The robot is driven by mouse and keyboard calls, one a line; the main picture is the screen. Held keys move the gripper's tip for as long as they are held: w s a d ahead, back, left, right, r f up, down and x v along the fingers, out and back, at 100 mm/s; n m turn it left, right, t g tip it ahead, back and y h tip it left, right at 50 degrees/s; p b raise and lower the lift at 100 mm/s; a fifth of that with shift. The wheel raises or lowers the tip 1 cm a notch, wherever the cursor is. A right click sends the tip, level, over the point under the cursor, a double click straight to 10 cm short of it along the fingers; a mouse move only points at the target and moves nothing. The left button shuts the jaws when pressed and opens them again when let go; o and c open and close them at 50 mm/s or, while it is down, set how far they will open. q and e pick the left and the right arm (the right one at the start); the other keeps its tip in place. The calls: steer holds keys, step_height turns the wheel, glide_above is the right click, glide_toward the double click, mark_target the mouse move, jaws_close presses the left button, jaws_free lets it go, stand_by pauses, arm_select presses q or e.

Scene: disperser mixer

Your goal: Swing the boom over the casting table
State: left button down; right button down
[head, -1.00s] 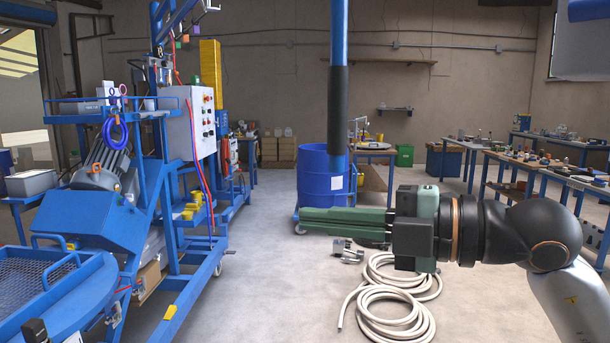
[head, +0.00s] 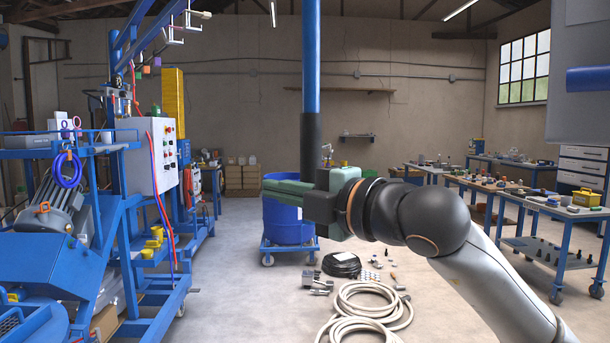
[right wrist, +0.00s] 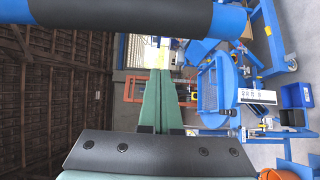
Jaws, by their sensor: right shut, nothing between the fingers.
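A blue upright pole (head: 311,60) with a black sleeve (head: 311,148) comes down from the top of the head view; it looks like part of the boom, but its upper joint is out of view. My right gripper (head: 270,186) is shut and empty, its green fingers pointing left at the sleeve's lower end. The fingers are not around the pole. In the right wrist view the black sleeve (right wrist: 130,17) crosses the top, beside the shut fingers (right wrist: 160,75). I cannot tell whether they touch. I cannot tell which table is the casting table. My left gripper is not in view.
A blue drum (head: 285,225) on a wheeled base stands behind my right gripper. The blue mixer frame with its control box (head: 150,155) fills the left. Pale hose coils (head: 370,305) lie on the floor. A blue-legged bench (head: 560,215) with small items stands right.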

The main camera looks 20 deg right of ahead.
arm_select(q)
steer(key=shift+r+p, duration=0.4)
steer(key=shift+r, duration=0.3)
arm_select(e)
steer(key=shift+w+d, duration=0.15)
steer(key=shift+d, duration=0.85)
steer(key=shift+w+d, duration=0.15)
steer(key=shift+d, duration=0.85)
